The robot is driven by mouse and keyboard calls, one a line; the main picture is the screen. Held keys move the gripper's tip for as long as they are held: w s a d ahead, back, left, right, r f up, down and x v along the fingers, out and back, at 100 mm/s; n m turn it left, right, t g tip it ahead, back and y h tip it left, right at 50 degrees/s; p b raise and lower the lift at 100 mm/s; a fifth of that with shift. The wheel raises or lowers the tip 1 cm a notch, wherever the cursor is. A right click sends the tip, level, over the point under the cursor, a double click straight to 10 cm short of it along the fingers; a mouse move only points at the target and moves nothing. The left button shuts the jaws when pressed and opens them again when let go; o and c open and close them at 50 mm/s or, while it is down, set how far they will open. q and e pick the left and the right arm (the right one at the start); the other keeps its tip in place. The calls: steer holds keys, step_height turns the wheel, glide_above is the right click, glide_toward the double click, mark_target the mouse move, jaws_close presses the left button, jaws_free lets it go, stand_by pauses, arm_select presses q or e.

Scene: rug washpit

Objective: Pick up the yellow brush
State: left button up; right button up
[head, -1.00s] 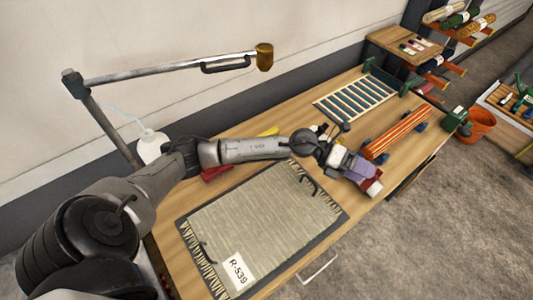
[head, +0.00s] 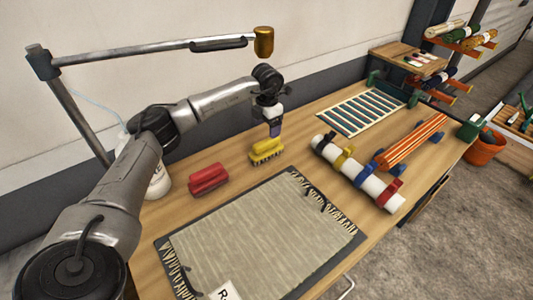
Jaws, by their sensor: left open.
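The yellow brush (head: 266,151) lies on the wooden workbench, behind the grey rug, with its bristles toward the near side. My left gripper (head: 275,131) is just above and slightly behind the right end of the brush, pointing down. It is open, with nothing seen between its fingers; the fingers look apart from the brush, though the exact gap is hard to judge. My right gripper is not in view.
A fringed rug (head: 265,235) covers the near bench.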

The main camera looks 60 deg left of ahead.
mark_target(267, 141)
arm_select(q)
steer(key=shift+f+b, duration=0.45)
steer(key=shift+f, duration=1.95)
steer(key=shift+s+f+b, duration=0.1)
steer(key=shift+f+b, duration=0.75)
steer(key=shift+f, duration=1.7)
steer(key=shift+c, duration=0.2)
steer(key=c, duration=1)
